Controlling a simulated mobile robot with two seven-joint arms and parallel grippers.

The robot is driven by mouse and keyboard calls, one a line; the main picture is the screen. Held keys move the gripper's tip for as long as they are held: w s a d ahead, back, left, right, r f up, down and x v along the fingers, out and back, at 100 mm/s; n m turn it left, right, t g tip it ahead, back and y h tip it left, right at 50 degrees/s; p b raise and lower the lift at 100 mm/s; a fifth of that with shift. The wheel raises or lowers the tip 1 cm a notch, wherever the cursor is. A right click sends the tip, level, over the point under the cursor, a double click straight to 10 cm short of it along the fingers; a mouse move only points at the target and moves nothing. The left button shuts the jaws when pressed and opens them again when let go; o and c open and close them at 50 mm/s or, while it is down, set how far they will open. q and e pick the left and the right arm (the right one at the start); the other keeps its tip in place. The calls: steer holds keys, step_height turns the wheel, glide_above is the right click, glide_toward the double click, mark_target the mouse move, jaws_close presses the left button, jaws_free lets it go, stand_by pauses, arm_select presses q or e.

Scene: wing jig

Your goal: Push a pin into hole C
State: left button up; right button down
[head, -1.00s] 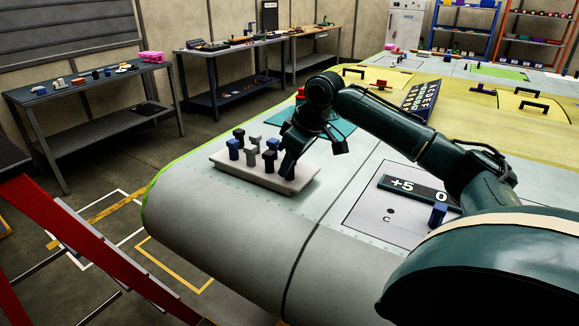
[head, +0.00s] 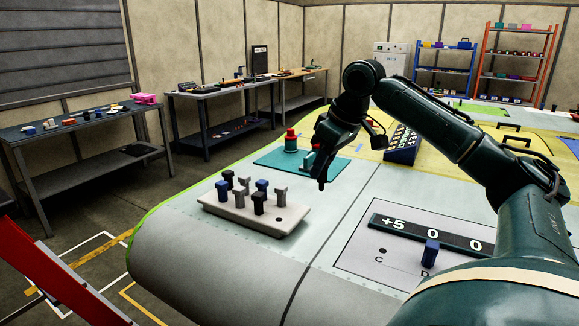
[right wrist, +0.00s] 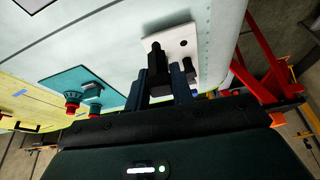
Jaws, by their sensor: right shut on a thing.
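My right gripper (head: 322,178) is shut on a black pin, clear of the pin block and to its upper right in the head view. The black pin (right wrist: 157,68) shows between the fingers in the right wrist view, narrow end outward. The white pin block (head: 240,215) holds several blue, black and grey pins and has one empty hole (head: 279,219) near its right end. Hole C (head: 382,251) is a dark, open hole in the grey panel, above its letter. A blue pin (head: 430,252) stands upright by the letter D. My left gripper is not in view.
A display bar (head: 432,234) reading +5, 0, 0 lies behind the holes. A teal mat (head: 270,160) with red-topped items lies behind the block. The wing surface between block and panel is clear. Benches stand at the back left.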

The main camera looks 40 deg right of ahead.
arm_select(q)
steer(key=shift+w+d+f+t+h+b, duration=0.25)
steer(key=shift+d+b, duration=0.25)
steer(key=shift+b, duration=0.8)
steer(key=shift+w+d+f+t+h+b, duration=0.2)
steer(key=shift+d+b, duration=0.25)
steer(key=shift+b, duration=0.85)
arm_select(e)
steer(key=s+d+f+m+h, duration=0.1)
steer(key=s+d+f+m, duration=0.3)
steer(key=s+f, duration=0.6)
steer(key=shift+s+d, duration=0.3)
steer(key=shift+s, duration=1.7)
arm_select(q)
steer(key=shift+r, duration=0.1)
arm_select(e)
steer(key=shift+f, duration=0.2)
steer(key=shift+f+b, duration=1)
steer(key=shift+f, duration=0.4)
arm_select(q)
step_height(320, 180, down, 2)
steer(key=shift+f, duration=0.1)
